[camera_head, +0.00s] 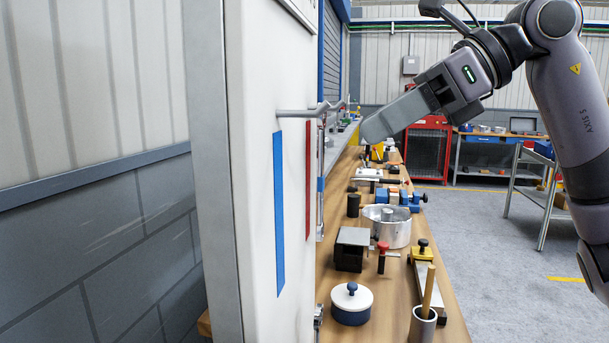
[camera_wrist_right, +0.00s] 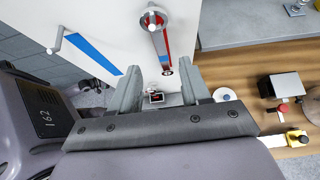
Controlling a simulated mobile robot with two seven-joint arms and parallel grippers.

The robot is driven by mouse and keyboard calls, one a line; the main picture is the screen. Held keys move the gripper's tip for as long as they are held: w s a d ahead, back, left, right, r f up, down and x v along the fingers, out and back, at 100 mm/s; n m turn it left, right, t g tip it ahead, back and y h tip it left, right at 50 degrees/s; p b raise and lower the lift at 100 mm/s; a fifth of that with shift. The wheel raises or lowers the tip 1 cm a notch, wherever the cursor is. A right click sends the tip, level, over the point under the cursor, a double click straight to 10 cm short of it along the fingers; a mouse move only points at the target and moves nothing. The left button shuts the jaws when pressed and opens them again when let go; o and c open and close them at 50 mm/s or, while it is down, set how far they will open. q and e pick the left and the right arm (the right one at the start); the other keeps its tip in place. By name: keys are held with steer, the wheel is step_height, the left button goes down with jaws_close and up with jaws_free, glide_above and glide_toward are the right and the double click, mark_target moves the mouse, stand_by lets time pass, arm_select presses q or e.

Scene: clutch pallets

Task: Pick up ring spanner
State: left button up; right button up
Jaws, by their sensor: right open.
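The ring spanner (camera_wrist_right: 158,42) appears to be a long narrow tool hanging by its upper ring from a peg on the white panel, over a red stripe, in the right wrist view. In the head view it is seen nearly edge-on (camera_head: 320,180), just right of the red stripe. My right gripper (camera_head: 368,132) is in front of the panel, to the right of the pegs. In the wrist view its two fingers (camera_wrist_right: 162,74) are spread apart with nothing held between them, and the spanner's lower end shows near their tips. My left gripper is not in view.
The white panel (camera_head: 235,180) carries a blue stripe (camera_head: 279,215) and another bare peg (camera_wrist_right: 57,38). A wooden bench (camera_head: 390,320) beside it holds a metal pot (camera_head: 390,232), a lidded jar (camera_head: 351,304), a black block (camera_head: 350,250) and other tools. Open floor lies right of the bench.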

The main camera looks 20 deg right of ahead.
mark_target(321, 175)
steer(key=x, duration=0.7)
steer(key=shift+p, duration=0.3)
steer(key=shift+d, duration=0.15)
jaws_close()
